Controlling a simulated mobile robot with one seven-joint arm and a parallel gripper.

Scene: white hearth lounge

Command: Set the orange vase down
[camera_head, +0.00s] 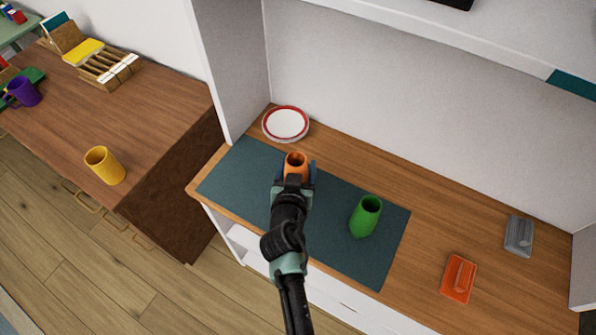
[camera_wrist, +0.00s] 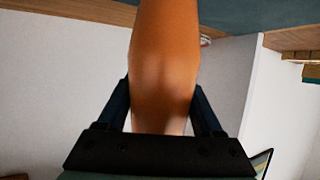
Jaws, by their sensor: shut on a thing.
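The orange vase (camera_head: 296,161) is in my gripper (camera_head: 297,178), over the dark teal mat (camera_head: 235,177) on the wooden counter. My gripper is shut on it, with a finger on each side. In the wrist view the orange vase (camera_wrist: 165,70) fills the middle between the fingers of my gripper (camera_wrist: 165,105), and the mat (camera_wrist: 250,15) shows at the top edge. I cannot tell whether the vase's base touches the mat; my gripper hides its lower part in the head view.
A green vase (camera_head: 366,216) stands on the mat to the right. A red-rimmed white plate (camera_head: 286,123) lies behind. An orange-red dish (camera_head: 458,279) and a grey dish (camera_head: 519,236) lie at the right. A shelf (camera_head: 500,45) overhangs the back. The mat's left part is clear.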

